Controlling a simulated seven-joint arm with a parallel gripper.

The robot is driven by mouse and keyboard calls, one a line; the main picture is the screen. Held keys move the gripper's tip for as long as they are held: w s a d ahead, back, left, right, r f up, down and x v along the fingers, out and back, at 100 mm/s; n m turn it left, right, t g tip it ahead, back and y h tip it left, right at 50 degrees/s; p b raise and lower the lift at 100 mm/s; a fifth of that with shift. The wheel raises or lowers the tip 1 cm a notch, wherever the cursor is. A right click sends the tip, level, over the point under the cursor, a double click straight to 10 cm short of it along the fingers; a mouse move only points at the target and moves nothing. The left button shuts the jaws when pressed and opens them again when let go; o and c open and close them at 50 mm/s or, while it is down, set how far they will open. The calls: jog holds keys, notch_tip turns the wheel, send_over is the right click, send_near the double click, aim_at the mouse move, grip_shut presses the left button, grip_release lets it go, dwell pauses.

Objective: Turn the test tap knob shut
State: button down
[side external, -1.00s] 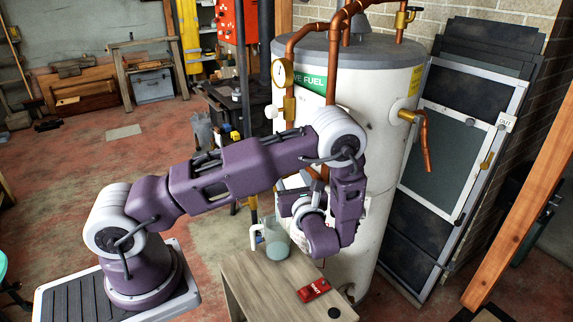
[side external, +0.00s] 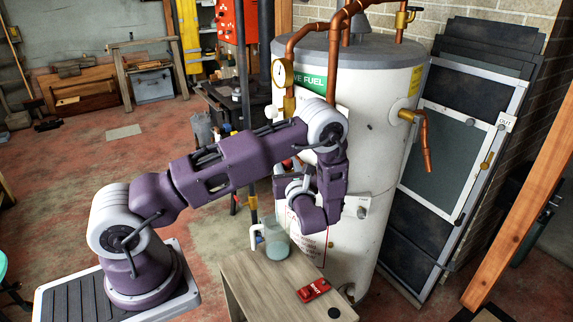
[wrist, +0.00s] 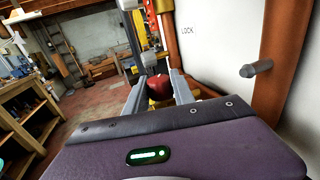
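A dark red knob (wrist: 159,87) shows in the wrist view, straight ahead between the two grey fingers of my gripper (wrist: 157,78). The fingers stand apart, one on each side of the knob. A narrow gap shows on its left; whether the right finger touches it I cannot tell. In the side view my gripper hand (side external: 297,188) is in front of the white tank (side external: 370,160), above the bench. Its fingers and the knob are largely hidden there by my arm and the pipework.
A glass jug (side external: 277,243) stands on the wooden bench (side external: 262,283) below my gripper, near a red tag (side external: 313,290). A grey peg (wrist: 257,68) sticks out at right in the wrist view.

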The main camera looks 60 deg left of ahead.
jog(key=shift+m+t, duration=0.3)
jog(key=shift+t, duration=0.2)
jog(key=m+t+h, duration=0.6)
jog(key=t, duration=0.1)
jog(key=shift+f+t, duration=0.1)
jog(key=shift+t, duration=0.3)
jog(key=m+t+h, duration=0.2)
jog(key=m+h, duration=0.1)
jog(key=h, duration=0.2)
jog(key=shift+d+m, duration=0.1)
jog(key=shift+m, duration=0.3)
jog(key=shift+m+t+h, duration=0.4)
jog(key=shift+m+h, duration=0.2)
jog(key=shift+h, duration=0.5)
jog(key=c, duration=1.1)
grip_release()
jog(key=shift+o, duration=0.2)
